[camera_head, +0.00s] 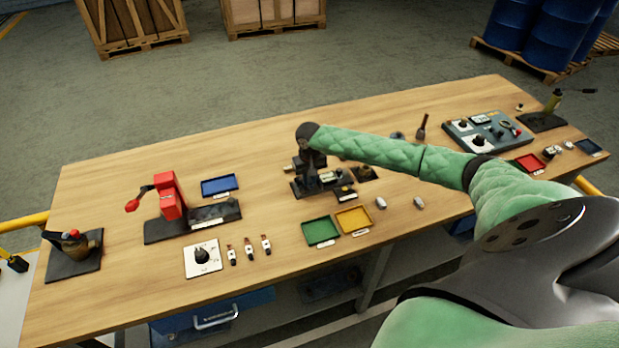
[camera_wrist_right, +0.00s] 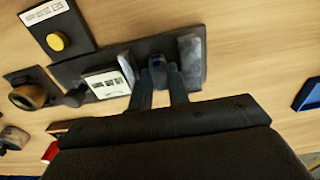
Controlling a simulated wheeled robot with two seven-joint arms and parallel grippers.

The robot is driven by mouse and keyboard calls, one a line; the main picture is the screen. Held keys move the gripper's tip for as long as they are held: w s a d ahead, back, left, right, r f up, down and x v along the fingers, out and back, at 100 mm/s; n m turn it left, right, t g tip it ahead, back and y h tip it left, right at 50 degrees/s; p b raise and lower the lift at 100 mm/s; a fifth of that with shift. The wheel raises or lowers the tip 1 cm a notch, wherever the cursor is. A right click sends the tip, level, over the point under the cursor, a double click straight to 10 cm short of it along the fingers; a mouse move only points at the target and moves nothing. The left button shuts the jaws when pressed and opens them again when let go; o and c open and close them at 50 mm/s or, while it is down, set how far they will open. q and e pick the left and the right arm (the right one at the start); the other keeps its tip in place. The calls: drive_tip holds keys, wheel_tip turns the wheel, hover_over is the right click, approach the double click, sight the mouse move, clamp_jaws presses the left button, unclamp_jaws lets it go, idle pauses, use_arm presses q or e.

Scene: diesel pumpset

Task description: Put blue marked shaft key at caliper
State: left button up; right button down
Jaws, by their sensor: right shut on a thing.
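My right gripper (camera_head: 303,167) points down over a dark fixture (camera_head: 327,187) near the middle of the table. In the right wrist view its two fingers (camera_wrist_right: 161,80) are shut on a small dark thing (camera_wrist_right: 157,62), mostly hidden between the fingertips. No blue mark is visible on it, so I cannot confirm that it is the shaft key. The fixture, which seems to be the caliper station, has a dark base with a white label (camera_wrist_right: 107,84) and a grey upright block (camera_wrist_right: 192,60) beside the fingers. Whether the held thing touches the fixture is unclear. My left gripper is out of view.
A green tray (camera_head: 320,231) and a yellow tray (camera_head: 353,220) lie in front of the fixture. A blue tray (camera_head: 219,186) and a red press-like tool (camera_head: 169,196) stand left. Several small tagged parts (camera_head: 249,249) lie front left. A grey instrument panel (camera_head: 487,131) sits right.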

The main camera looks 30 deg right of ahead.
drive_tip(key=shift+f, duration=0.3)
idle(0.8)
drive_tip(key=c, duration=1.3)
unclamp_jaws()
drive_tip(key=shift+o, duration=0.2)
drive_tip(key=shift+w+r+p, duration=0.1)
drive_tip(key=shift+r+p, duration=0.4)
drive_tip(key=shift+r, duration=0.7)
drive_tip(key=shift+a+r, duration=0.15)
drive_tip(key=shift+r, duration=0.55)
drive_tip(key=shift+d+r, duration=0.2)
drive_tip(key=shift+r, duration=1.4)
